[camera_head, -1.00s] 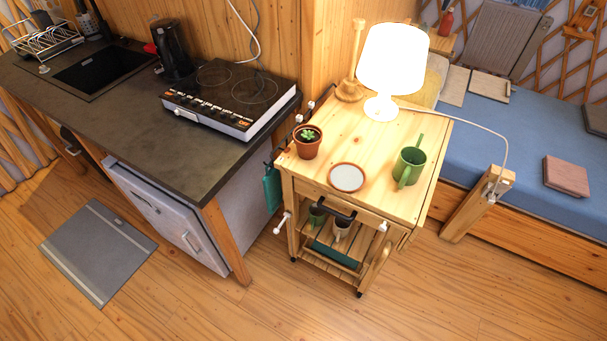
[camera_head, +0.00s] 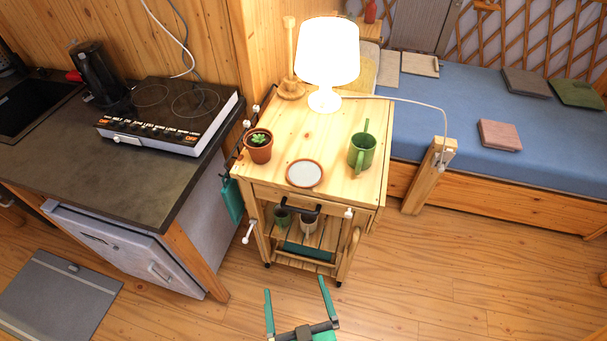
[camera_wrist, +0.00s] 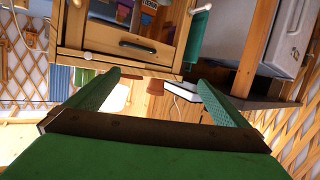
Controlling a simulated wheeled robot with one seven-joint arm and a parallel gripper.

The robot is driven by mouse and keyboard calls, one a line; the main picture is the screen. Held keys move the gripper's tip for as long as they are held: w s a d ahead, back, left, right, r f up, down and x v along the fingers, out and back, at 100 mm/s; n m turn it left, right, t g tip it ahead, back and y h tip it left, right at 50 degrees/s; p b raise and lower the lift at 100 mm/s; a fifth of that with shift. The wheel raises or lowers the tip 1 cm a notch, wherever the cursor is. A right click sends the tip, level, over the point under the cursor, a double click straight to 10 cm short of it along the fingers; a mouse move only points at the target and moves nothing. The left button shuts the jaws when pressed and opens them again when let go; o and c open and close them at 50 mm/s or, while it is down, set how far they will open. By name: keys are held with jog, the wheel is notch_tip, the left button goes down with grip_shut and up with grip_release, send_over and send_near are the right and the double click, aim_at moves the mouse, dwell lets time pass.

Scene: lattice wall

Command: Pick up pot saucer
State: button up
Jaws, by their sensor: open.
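The pot saucer (camera_head: 304,173) is a round, shallow, terracotta-rimmed dish with a pale inside. My gripper (camera_head: 296,287) is open and empty at the bottom of the head view, in front of the trolley and apart from the saucer. The wrist view looks upside down; my two green fingers (camera_wrist: 159,92) are spread there, with the trolley's drawer front (camera_wrist: 125,42) beyond. I cannot make out the saucer there.
A lit white lamp (camera_head: 327,55) stands at the back of the trolley, its cord running right. A counter with a hob (camera_head: 172,115) is on the left, a blue bed (camera_head: 450,100) on the right. Mugs stand on the trolley's lower shelf. The floor in front is clear.

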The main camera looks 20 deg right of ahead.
jog(key=w+d+r+m+h, duration=0.1)
jog(key=w+d, duration=0.2)
jog(key=w, duration=0.3)
jog(key=w+d+r, duration=0.1)
jog(key=w+d, duration=0.2)
jog(key=w, duration=0.2)
jog(key=m, duration=0.1)
send_near(306, 181)
jog(key=shift+g, duration=0.4)
jog(key=w, duration=0.3)
jog(key=w+d, duration=0.1)
jog(key=w, duration=0.5)
jog(key=shift+w+d+f, duration=0.3)
jog(key=shift+w, duration=0.05)
jog(key=c, duration=0.9)
jog(key=shift+r, duration=0.1)
